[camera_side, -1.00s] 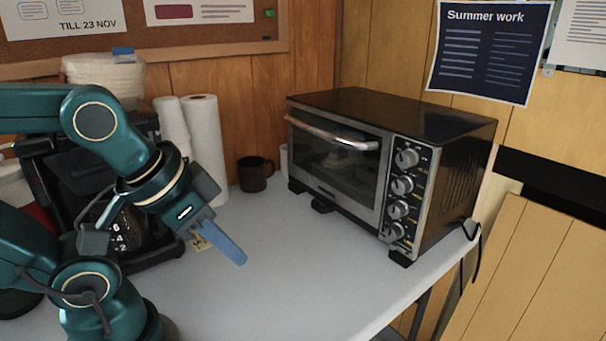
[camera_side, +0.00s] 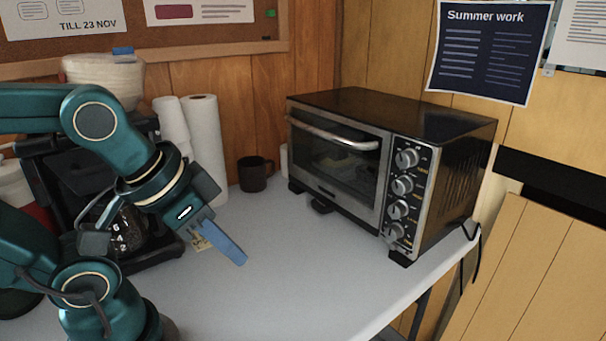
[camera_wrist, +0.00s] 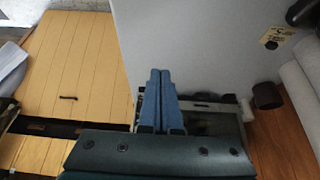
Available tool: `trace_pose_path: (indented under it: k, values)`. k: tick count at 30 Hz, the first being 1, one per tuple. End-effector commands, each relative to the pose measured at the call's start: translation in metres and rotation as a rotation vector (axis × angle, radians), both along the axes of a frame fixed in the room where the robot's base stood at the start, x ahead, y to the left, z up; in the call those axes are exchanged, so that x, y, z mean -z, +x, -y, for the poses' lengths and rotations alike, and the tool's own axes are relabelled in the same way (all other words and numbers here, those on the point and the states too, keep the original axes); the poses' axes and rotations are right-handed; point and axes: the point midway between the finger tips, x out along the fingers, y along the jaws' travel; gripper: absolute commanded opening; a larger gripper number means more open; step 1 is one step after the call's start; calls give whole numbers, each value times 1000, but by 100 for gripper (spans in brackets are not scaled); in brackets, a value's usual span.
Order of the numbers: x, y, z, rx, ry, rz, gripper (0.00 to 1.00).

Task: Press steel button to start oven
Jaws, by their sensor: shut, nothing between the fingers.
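The oven (camera_side: 340,165) is a black and steel toaster oven, with its door shut, on the right part of the table. Its control panel (camera_side: 410,172) carries a column of grey knobs down the right of the door. The lowest control (camera_side: 393,232) is near the panel's foot. I cannot tell a separate steel button apart from the knobs. My gripper (camera_side: 238,258) is shut and empty, with blue fingers pointing down and right above the table, left of the oven and well apart from it. In the wrist view the fingers (camera_wrist: 160,75) lie together, and the oven (camera_wrist: 215,122) is partly hidden behind my gripper.
The pale table (camera_side: 270,285) is clear between my gripper and the oven. A dark mug (camera_side: 252,175) and paper rolls (camera_side: 208,150) stand at the back. A coffee maker (camera_side: 75,170) is behind my arm. A small yellow tag (camera_side: 201,243) shows beside my gripper.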

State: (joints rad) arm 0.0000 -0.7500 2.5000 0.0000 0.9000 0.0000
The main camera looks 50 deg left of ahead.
Motion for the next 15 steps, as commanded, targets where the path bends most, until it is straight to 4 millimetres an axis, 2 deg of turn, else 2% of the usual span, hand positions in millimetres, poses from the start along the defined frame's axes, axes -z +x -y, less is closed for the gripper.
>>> trace_pose_path:
  k: [5, 8, 11, 15]
  values:
    - [-1, 2, 0, 14, 8, 12, 0]
    - [-9, 14, 0, 46, 28, 77, 0]
    - [-23, 36, -1, 96, 67, 188, 0]
    - [-36, 78, 0, 188, 145, 318, 0]
